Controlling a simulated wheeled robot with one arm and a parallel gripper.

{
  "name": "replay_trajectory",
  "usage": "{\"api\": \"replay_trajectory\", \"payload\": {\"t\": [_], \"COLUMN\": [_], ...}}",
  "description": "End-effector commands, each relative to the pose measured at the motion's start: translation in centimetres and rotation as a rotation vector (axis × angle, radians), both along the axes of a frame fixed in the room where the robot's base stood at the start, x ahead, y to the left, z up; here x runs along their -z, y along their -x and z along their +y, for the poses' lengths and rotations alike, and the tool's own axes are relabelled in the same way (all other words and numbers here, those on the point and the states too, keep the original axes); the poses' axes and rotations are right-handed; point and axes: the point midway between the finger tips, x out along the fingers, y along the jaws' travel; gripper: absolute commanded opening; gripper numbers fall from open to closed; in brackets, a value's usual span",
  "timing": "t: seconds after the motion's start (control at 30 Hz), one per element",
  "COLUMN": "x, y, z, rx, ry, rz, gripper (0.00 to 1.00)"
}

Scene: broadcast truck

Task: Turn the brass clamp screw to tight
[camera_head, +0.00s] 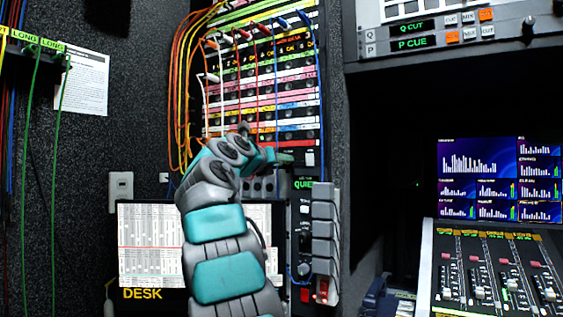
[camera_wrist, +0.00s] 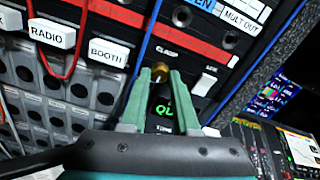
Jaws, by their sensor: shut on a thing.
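The brass clamp screw (camera_wrist: 160,70) is a small gold-coloured knob on the black panel in the wrist view, just below the "CLAMP" label. My gripper (camera_wrist: 160,74) has its two green fingers on either side of the screw, with the tips shut on it. In the head view my gripper (camera_head: 284,158) reaches the lower right of the patch panel, and the screw cannot be made out there. No tight or loose marking is readable, so I cannot tell how far the screw is turned.
The patch panel (camera_head: 262,126) carries several coloured cables, and a blue cable (camera_wrist: 148,38) hangs just left of my fingers. White "RADIO" (camera_wrist: 51,33) and "BOOTH" (camera_wrist: 109,52) labels lie left. A lit "QUIET" sign (camera_head: 304,184) is below. A mixing desk (camera_head: 490,275) stands right.

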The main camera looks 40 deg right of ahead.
Motion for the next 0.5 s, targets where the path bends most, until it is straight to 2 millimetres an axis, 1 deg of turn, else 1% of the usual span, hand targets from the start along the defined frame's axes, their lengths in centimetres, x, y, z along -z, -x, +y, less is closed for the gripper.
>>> {"api": "replay_trajectory", "payload": {"t": [0.03,0.2,0.3,0.5], "x": [0.32,0.21,0.16,0.10], "y": [-0.07,-0.04,-0.03,-0.01], "z": [-0.06,-0.04,-0.03,-0.02], "rx": [0.002,0.001,0.001,0.001], "ry": [-0.005,-0.004,-0.003,-0.002], "rz": [0.003,0.001,0.001,0.001], "gripper": [0.31,0.50,0.59,0.59]}}
